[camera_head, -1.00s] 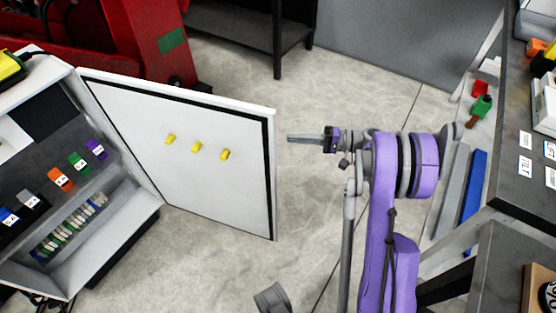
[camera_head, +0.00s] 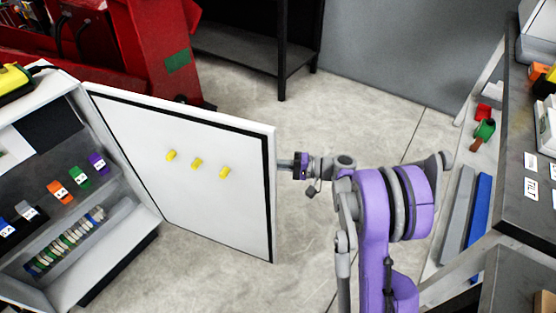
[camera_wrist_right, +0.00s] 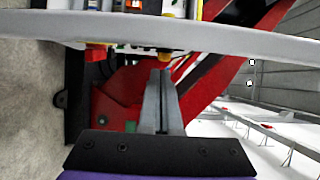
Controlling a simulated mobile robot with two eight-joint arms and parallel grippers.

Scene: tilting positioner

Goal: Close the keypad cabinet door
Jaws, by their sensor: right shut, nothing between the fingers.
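The keypad cabinet (camera_head: 120,255) stands at the left in the head view with its white door (camera_head: 200,215) swung wide open. The door's inner face has a black border and several yellow pieces. My right gripper (camera_head: 284,164) is at the door's free edge, with its fingertips partly hidden behind that edge. In the right wrist view its shut, empty fingers (camera_wrist_right: 163,78) point toward a pale band (camera_wrist_right: 215,38) that looks like the door's edge. I cannot tell whether they touch. My left gripper is not in view.
Red machinery (camera_head: 150,50) and a dark shelf (camera_head: 262,48) stand behind the door. A workbench (camera_head: 518,190) with small items is at the right. Inside the cabinet are coloured labelled blocks (camera_head: 60,192). Bare floor lies in front of the door.

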